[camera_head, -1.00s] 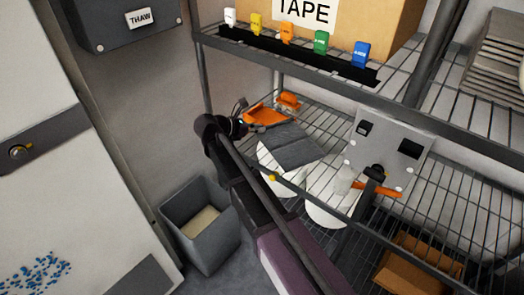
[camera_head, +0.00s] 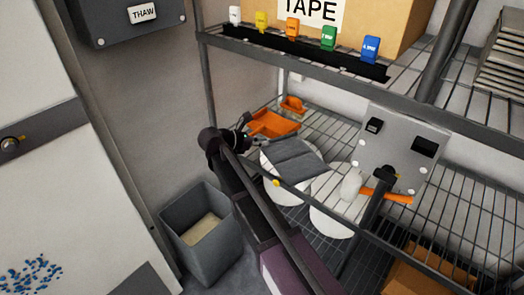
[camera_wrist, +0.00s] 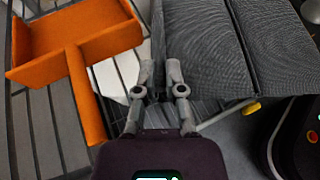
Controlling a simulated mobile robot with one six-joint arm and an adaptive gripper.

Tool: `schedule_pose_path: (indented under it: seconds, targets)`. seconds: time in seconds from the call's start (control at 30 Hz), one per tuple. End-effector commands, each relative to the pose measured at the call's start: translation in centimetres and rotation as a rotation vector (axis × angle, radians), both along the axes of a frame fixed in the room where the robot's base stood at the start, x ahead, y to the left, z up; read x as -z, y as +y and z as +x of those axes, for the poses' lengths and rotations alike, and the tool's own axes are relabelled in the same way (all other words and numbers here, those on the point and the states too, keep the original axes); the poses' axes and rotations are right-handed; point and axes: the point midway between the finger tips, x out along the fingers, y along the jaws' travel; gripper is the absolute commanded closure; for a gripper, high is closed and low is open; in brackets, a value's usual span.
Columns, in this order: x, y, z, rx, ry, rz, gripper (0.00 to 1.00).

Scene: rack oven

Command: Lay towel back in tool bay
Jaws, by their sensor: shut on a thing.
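The towel (camera_head: 297,160) is a dark grey, flat folded cloth. It lies over the left part of the wire shelf (camera_head: 325,132), above white round things. My gripper (camera_head: 244,140) is at the left edge of the towel. In the wrist view, my gripper (camera_wrist: 159,88) is shut on the near left corner of the towel (camera_wrist: 205,40), and a fold line runs across the cloth. The wrist view is too close to tell how much of the towel rests on the wires. I cannot tell which part is the tool bay.
An orange scoop (camera_head: 272,123) lies just left of the towel; its handle (camera_wrist: 85,95) is close to my gripper. A grey board (camera_head: 397,145) with black holders stands right, beside an orange-handled tool (camera_head: 392,197). The upper shelf (camera_head: 300,62) overhangs. A grey bin (camera_head: 207,232) stands below.

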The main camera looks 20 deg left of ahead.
Motion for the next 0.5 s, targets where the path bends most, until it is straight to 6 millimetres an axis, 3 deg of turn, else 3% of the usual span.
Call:
schedule_pose_path:
  seconds: [0.5]
  targets:
    - [3.6, 0.0, 0.0, -0.001, 0.0, -0.001, 1.0]
